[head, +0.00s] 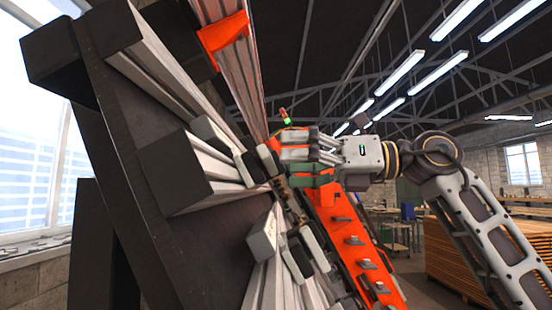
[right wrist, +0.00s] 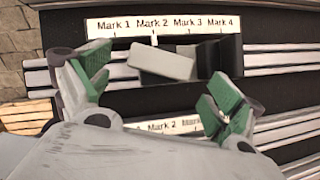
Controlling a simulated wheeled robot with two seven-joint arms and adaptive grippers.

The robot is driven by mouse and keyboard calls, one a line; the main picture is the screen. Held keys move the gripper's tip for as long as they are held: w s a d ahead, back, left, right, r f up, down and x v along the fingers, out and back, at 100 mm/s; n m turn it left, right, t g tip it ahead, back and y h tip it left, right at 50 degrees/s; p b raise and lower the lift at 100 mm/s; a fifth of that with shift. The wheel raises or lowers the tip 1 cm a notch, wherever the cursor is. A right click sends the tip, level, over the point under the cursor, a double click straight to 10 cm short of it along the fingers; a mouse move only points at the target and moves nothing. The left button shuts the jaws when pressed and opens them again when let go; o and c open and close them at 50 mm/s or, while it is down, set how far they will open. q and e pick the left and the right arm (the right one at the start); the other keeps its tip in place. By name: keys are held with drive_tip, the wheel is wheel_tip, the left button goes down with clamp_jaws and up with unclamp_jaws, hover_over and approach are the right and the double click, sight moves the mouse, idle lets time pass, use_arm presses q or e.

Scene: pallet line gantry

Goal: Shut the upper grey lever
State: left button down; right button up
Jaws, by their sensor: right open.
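In the right wrist view a light grey lever (right wrist: 165,62) lies across a dark panel, slightly tilted, below the strip labelled Mark 1 to Mark 4. A black block (right wrist: 220,55) adjoins its right end. My right gripper (right wrist: 155,84) is open, with one green-padded finger to the left of the lever and the other below and to its right. Neither finger is closed on it. In the head view my right gripper (head: 287,160) reaches left to the rails. A grey block (head: 262,238) shows below it; I cannot tell which lever it is. My left gripper is out of view.
A second label strip (right wrist: 160,126) is partly hidden behind my right gripper. An orange upright (head: 350,245) with small pegs stands below my gripper in the head view. Stacked timber (head: 465,260) is at the right. A dark frame (head: 150,190) fills the left.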

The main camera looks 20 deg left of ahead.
drive_tip(key=shift+s+a, duration=0.15)
drive_tip(key=shift+a, duration=1.3)
drive_tip(key=c, duration=1)
